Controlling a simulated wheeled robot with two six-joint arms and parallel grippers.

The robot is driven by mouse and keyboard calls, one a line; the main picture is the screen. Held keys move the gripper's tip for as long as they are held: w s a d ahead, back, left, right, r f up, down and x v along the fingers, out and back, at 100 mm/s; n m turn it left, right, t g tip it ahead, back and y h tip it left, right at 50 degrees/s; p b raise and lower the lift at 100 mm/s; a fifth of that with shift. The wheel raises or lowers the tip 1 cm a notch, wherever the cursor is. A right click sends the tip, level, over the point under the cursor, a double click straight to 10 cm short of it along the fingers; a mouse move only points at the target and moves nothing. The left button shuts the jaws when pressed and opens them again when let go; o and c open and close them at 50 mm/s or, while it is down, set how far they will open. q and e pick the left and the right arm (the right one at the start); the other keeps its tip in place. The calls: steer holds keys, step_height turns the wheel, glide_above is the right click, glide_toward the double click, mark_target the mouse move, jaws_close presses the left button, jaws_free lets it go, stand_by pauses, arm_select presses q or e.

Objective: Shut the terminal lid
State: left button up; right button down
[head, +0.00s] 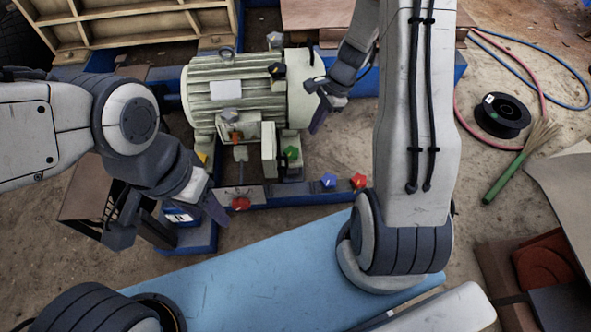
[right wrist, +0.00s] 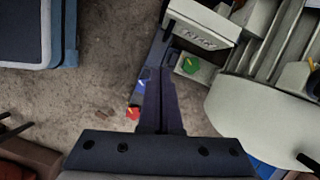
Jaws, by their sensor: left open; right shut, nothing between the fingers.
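The pale green motor (head: 235,85) stands behind the blue bench. Its terminal box (head: 238,133) is on the near side, with an orange part showing in it. The terminal lid (head: 269,150) stands out at the box's right, swung open and seen nearly edge-on. A pale plate with lettering in the right wrist view (right wrist: 200,24) appears to be this lid. My right gripper (head: 319,112) is shut and empty, to the right of the motor and apart from the lid; its fingers also show in the right wrist view (right wrist: 160,95). My left gripper (head: 168,224) is open and empty, below and left of the box.
A blue frame rail (head: 290,190) with red and blue knobs runs in front of the motor. A green knob (head: 291,153) sits just right of the lid. The light-blue bench top (head: 260,280) is clear. A black reel (head: 502,115) and hoses lie on the right.

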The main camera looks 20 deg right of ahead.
arm_select(q)
step_height(320, 180, down, 11)
steer(key=b, duration=0.9)
steer(key=shift+b, duration=0.3)
arm_select(e)
steer(key=a+f+m, duration=0.1)
steer(key=a+f, duration=0.4)
steer(key=f, duration=0.8)
steer(key=shift+w+f+m, duration=0.25)
steer(key=shift+w+m, duration=0.05)
steer(key=shift+w, duration=0.15)
arm_select(q)
steer(key=shift+r, duration=0.1)
arm_select(e)
steer(key=shift+a, duration=0.15)
